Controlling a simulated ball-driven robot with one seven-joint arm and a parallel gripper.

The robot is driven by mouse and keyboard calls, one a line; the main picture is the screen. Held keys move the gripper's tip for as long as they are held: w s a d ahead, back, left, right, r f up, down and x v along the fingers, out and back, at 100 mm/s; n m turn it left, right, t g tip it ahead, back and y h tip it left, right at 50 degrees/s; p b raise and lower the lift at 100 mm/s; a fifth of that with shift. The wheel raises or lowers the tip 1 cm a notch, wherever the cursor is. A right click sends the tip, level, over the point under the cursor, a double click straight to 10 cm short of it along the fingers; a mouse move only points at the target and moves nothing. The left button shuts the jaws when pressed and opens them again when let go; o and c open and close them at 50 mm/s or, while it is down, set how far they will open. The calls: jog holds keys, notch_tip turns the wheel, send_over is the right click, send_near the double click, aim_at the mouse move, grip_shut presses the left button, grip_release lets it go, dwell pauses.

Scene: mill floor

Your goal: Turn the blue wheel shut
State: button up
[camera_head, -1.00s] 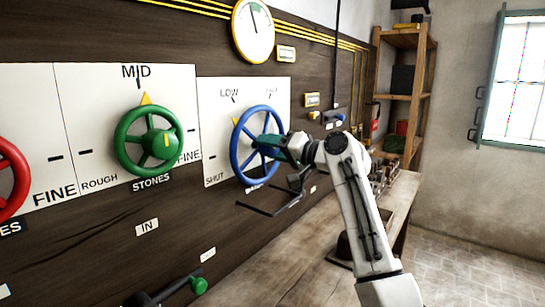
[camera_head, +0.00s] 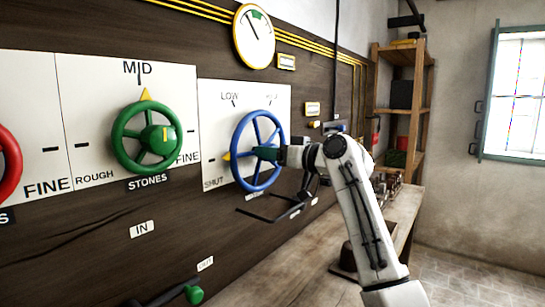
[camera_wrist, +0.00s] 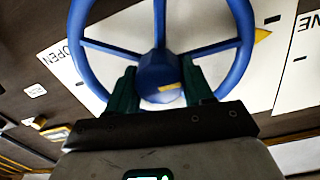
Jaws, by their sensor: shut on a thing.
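The blue wheel (camera_head: 237,150) is mounted on a white dial plate (camera_head: 215,110) on the dark wall, with LOW and SHUT lettering showing. Its yellow pointer (camera_head: 227,157) is on the wheel's left side, close to the SHUT tick (camera_head: 211,160). My gripper (camera_head: 268,154) reaches the wheel's centre from the right. In the wrist view, my gripper's dark green fingers (camera_wrist: 158,66) are on either side of the wheel's blue hub (camera_wrist: 155,82) and shut on it. The pointer shows there at right (camera_wrist: 262,36), by a black tick (camera_wrist: 272,19). My arm hides the plate's right part.
A green STONES wheel (camera_head: 119,137) is left of the blue one, and part of a red wheel (camera_head: 10,165) is at the left edge. A round gauge (camera_head: 254,36) hangs above. A wooden bench (camera_head: 300,255) runs below, with a shelf (camera_head: 405,98) at the back.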

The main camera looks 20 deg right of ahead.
dwell(0.3)
jog(key=o, duration=1)
jog(key=v, duration=1)
jog(key=shift+s+d+f+b, duration=0.1)
jog(key=shift+s+d+b, duration=0.15)
jog(key=shift+s+b, duration=0.1)
